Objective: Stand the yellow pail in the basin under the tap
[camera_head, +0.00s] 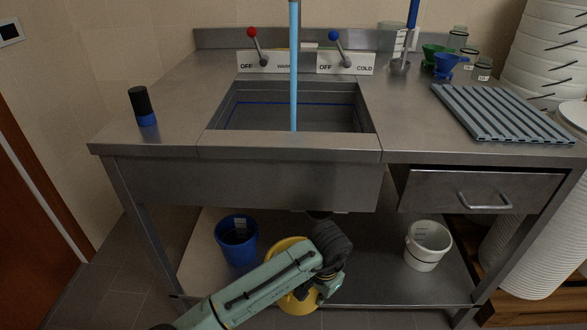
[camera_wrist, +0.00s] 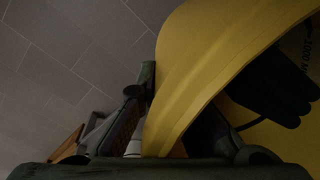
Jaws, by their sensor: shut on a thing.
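The yellow pail (camera_head: 297,304) is low at the lower shelf, below the sink, partly hidden behind my arm. I cannot tell if it touches the shelf. My gripper (camera_head: 326,289) is at the pail's right side. In the wrist view, my gripper (camera_wrist: 178,128) is shut on the wall at the rim of the yellow pail (camera_wrist: 205,60), one finger on each side. The basin (camera_head: 270,117) is sunk in the steel counter, with a blue line around its inside.
A blue bucket (camera_head: 236,243) and a white bucket (camera_head: 427,246) stand on the lower shelf (camera_head: 380,285). The counter's front edge (camera_head: 290,148) overhangs the pail. Red (camera_head: 252,32) and blue (camera_head: 334,36) levers stand behind the basin. A black-and-blue bottle (camera_head: 142,106) stands left.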

